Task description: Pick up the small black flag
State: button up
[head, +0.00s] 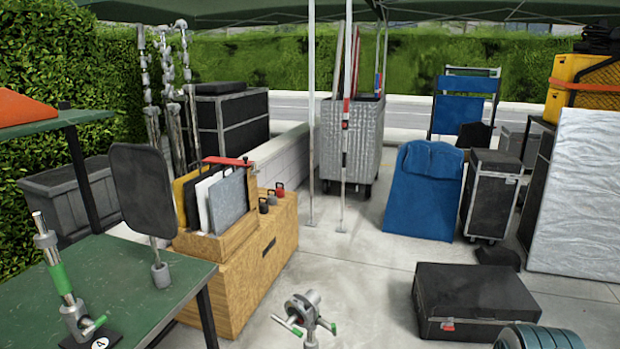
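A small black flag (143,190), a dark panel with rounded corners, stands upright on a short metal pin at the right part of the green table (185,268). Its face is turned toward me and nothing covers it. Another black panel shows only as a thin edge among yellow, white and grey panels (228,204) in a wooden box behind the table; I cannot tell its full size. My gripper is not in view.
A metal clamp with green handles (60,270) stands on the table's left. Another metal head (305,312) rises in front. A wooden crate (262,270) stands behind the table. A black case (475,297) lies at right. Open concrete floor (350,262) lies between.

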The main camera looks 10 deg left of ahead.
aim_at(141, 173)
jog(key=u, duration=0.9)
jog(key=k, duration=0.5)
jog(key=u, duration=0.7)
jog(key=i, duration=1.2)
jog(key=u, duration=0.05)
